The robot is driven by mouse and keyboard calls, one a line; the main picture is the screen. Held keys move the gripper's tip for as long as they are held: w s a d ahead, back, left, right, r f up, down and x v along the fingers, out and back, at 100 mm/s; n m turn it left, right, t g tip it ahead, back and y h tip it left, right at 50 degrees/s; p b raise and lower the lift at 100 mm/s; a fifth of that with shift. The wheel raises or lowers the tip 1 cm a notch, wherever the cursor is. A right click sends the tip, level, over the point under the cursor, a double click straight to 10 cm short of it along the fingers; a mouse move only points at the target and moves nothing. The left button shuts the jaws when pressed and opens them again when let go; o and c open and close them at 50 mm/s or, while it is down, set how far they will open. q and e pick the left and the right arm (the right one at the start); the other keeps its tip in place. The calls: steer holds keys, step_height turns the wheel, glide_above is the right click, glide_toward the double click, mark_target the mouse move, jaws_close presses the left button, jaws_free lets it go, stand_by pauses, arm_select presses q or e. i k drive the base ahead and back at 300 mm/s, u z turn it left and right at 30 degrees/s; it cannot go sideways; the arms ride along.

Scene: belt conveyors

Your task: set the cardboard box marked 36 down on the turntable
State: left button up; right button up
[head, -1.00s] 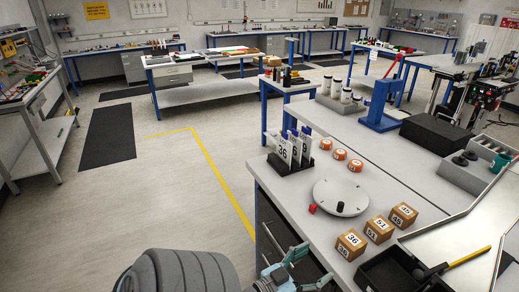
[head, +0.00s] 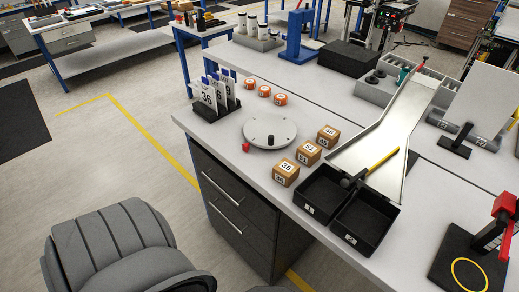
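The cardboard box marked 36 (head: 286,173) stands on the bench in the head view, nearest of a short row of small brown boxes. The box marked 51 (head: 308,153) and the box marked 45 (head: 328,136) stand behind it to the right. The turntable (head: 258,124) is a round light-grey disc with a small dark knob, behind and left of box 36. No box is on it. A small red piece (head: 245,147) is at its left edge. Neither of my grippers can be made out in this view.
A black rack with numbered cards (head: 208,97) and orange-topped discs (head: 264,91) stand behind the turntable. Black bins (head: 321,194), a yellow-handled tool (head: 382,159) and a metal chute (head: 385,125) lie right of the boxes.

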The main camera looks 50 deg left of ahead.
mark_target(270, 128)
steer(key=z, duration=1.3)
steer(key=k, duration=0.7)
steer(key=u, duration=0.7)
